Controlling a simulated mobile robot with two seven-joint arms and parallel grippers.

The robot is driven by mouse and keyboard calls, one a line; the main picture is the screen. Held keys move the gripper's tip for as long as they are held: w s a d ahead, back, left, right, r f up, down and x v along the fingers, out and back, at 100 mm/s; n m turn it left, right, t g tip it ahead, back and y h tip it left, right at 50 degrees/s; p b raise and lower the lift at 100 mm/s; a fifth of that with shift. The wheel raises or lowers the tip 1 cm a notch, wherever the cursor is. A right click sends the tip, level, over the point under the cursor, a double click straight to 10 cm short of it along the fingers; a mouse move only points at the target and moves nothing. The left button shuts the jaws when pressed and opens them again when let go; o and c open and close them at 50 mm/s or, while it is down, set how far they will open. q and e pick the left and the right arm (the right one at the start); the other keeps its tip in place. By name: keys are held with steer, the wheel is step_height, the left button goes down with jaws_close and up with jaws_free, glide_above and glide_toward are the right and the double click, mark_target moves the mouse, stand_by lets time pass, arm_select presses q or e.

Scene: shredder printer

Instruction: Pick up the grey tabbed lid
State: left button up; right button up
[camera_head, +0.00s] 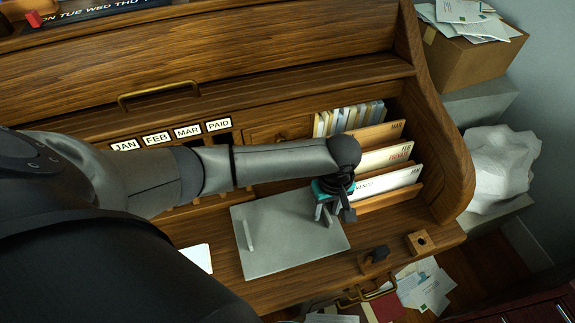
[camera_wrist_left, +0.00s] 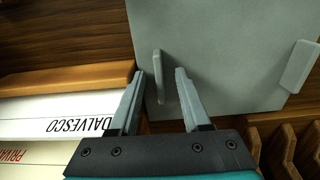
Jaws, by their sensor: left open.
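The grey tabbed lid (camera_head: 290,245) lies flat on the wooden desk. One raised tab (camera_head: 249,235) stands near its left edge in the head view. My left gripper (camera_head: 333,215) is over the lid's right end, its fingers pointing down. In the left wrist view the lid (camera_wrist_left: 225,50) shows a near tab (camera_wrist_left: 160,78) between my open fingertips (camera_wrist_left: 160,73), with a gap on each side. The far tab (camera_wrist_left: 299,67) is at the right. I cannot tell how deep the fingers reach beside the near tab. My right gripper is not in view.
Upright envelopes in wooden slots (camera_head: 390,180) stand close beside my left gripper. A small wooden block with a hole (camera_head: 420,242) and a dark-topped stamp-like object (camera_head: 376,256) are near the desk's front edge. White paper (camera_head: 197,257) lies left of the lid.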

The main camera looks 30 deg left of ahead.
arm_select(q)
steer(key=shift+f, duration=0.1)
jaws_close()
stand_by(0.3)
stand_by(1.1)
